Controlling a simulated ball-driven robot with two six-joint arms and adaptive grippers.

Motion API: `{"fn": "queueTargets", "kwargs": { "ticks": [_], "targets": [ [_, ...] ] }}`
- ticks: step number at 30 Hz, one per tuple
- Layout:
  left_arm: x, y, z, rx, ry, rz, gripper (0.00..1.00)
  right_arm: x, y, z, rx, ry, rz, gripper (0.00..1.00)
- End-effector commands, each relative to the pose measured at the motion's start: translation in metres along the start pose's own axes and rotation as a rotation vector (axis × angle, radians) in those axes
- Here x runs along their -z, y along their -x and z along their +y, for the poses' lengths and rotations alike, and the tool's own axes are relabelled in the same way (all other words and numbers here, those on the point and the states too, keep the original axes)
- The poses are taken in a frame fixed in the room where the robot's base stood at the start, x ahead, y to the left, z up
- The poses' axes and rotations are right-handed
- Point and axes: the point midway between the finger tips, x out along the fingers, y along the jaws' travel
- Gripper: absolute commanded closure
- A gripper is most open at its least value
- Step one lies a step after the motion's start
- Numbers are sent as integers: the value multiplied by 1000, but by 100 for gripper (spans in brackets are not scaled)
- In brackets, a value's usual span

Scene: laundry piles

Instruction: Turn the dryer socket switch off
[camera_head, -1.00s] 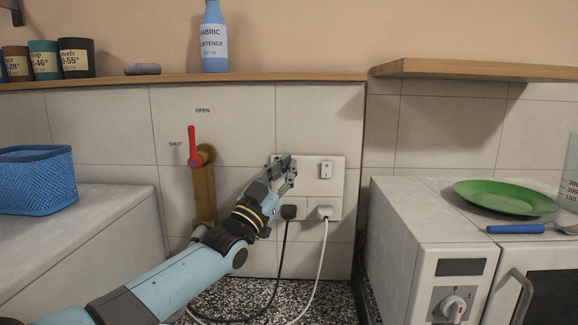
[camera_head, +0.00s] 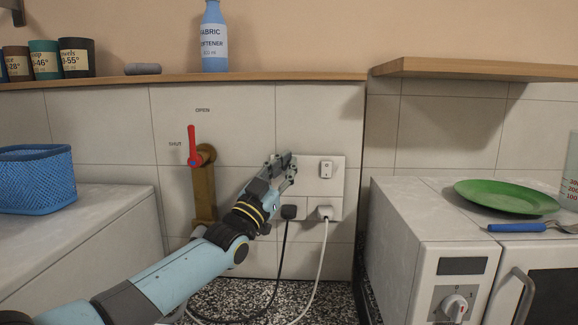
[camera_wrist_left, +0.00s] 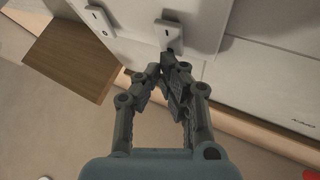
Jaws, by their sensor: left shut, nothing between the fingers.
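A white double socket plate (camera_head: 337,187) is on the tiled wall. Its right switch (camera_head: 326,170) shows clearly in the head view. The left switch is hidden there behind my left gripper (camera_head: 291,168), but it shows in the wrist view (camera_wrist_left: 170,36) just beyond the fingertips. My left gripper (camera_wrist_left: 163,68) is shut and empty, with its tips close to that switch; I cannot tell if they touch. A black plug (camera_head: 289,211) sits below left and a white plug (camera_head: 325,213) below right. I cannot read which switch is the dryer's. My right gripper is not in view.
A brass pipe (camera_head: 204,195) with a red valve lever (camera_head: 192,146) stands left of the plate. A wooden shelf (camera_head: 130,80) runs above. A blue basket (camera_head: 35,180) is at the left. A white microwave (camera_head: 450,285) with a green plate (camera_head: 505,197) is at the right.

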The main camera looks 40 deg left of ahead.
Motion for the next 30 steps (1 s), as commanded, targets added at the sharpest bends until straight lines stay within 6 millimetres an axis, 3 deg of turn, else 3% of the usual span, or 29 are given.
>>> {"fn": "queueTargets", "kwargs": {
  "ticks": [30],
  "targets": [
    [6, 12, 6, 0, 0, -1, 100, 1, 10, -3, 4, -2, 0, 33]
  ]
}}
